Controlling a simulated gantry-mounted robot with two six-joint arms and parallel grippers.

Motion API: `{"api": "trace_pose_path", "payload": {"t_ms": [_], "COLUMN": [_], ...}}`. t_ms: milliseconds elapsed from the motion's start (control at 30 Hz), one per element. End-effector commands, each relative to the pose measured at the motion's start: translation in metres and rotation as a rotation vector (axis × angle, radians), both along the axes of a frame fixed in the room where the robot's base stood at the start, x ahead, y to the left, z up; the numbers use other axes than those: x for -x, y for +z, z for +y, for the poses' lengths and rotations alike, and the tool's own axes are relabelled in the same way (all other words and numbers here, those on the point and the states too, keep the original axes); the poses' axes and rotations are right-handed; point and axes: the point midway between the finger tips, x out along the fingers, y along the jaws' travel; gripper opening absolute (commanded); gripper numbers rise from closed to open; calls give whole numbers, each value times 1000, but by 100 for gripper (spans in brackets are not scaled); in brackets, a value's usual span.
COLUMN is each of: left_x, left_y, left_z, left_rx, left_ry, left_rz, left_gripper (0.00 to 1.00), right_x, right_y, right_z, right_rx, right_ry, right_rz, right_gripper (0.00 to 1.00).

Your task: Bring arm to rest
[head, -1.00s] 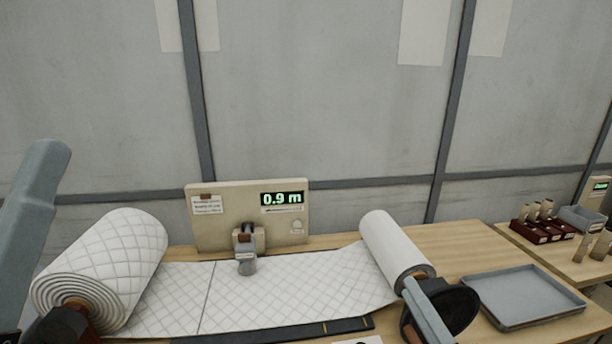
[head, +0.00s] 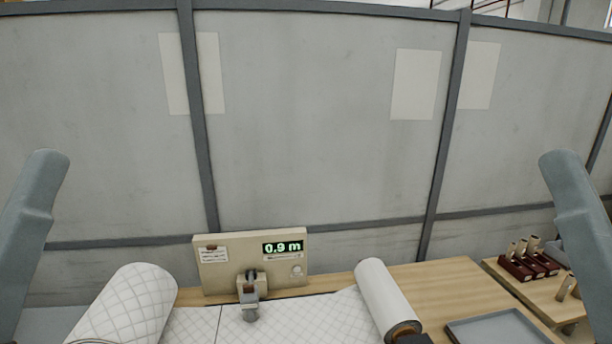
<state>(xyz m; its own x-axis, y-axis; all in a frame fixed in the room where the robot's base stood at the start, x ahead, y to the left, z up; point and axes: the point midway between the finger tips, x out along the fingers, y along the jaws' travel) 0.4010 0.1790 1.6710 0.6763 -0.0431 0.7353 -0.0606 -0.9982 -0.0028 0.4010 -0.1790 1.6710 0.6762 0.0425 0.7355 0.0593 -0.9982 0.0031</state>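My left arm comes in at the left edge and my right arm at the right edge of the head view. Both stand raised, and neither gripper shows. On the bench, a large quilted white wadding roll (head: 128,305) lies at the lower left, partly cut off by the frame. A sheet of wadding (head: 290,322) runs from it to a smaller white roll (head: 385,298) on the right. A beige meter box (head: 222,268) behind the sheet reads 0.9 m.
A grey tray (head: 490,330) sits on the bench at the lower right. Dark red holders (head: 520,268) stand on a side table (head: 540,302). Bare wood (head: 440,283) shows between the small roll and the side table. A grey partition wall (head: 310,130) stands behind.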

Motion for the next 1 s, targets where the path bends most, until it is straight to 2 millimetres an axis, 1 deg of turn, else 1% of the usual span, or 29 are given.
{"api": "trace_pose_path", "payload": {"t_ms": [33,67,100,200,300,367,433,600,1000], "left_x": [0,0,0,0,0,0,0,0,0], "left_y": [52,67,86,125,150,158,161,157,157], "left_z": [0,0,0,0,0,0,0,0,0], "left_rx": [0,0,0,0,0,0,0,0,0], "left_ry": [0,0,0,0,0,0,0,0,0], "left_rz": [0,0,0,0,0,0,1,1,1], "left_gripper": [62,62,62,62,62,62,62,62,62], "right_x": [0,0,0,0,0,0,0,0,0], "right_y": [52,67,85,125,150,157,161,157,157], "right_z": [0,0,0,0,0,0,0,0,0], "right_rx": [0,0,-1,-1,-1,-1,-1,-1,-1], "right_ry": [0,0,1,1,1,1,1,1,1], "right_rz": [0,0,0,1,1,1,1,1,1], "right_gripper": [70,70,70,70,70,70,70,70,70]}}
